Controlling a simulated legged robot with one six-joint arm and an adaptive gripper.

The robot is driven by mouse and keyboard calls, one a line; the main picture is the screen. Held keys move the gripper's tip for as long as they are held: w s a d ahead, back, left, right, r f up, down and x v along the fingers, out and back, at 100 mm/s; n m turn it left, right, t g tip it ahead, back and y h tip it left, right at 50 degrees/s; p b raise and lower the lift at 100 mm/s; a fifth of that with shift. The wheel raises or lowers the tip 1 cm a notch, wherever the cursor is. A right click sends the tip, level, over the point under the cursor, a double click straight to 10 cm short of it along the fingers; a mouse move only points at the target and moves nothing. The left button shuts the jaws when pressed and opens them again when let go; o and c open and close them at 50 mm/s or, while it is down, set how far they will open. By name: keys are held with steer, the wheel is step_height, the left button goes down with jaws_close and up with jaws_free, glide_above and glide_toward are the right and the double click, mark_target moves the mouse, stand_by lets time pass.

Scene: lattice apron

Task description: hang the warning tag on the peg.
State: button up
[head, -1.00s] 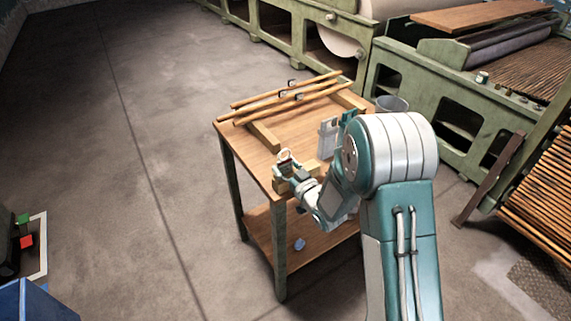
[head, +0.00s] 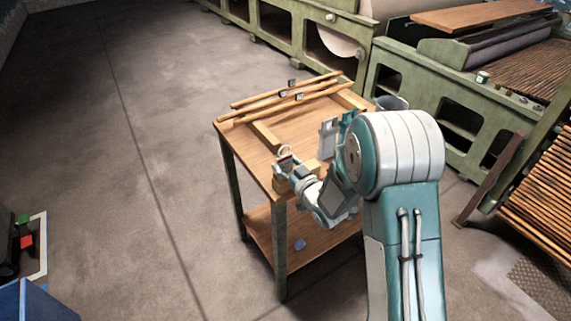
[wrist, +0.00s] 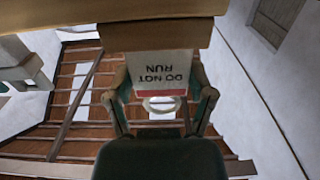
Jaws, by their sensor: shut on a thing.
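The warning tag (wrist: 163,68) shows in the wrist view as a white plate with a red band and upside-down "DO NOT RUN" lettering. A pale ring or opening (wrist: 162,104) shows at its lower part. My gripper (wrist: 163,85) is shut on the tag, with one dark finger on each side of it. I cannot make out the peg for certain in either view.
The table (head: 290,130) carries several long wooden rods (head: 290,96) on supports at its back. Green machinery (head: 450,110) is behind.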

steer(key=shift+r, duration=1.45)
steer(key=v, duration=0.8)
stand_by(0.3)
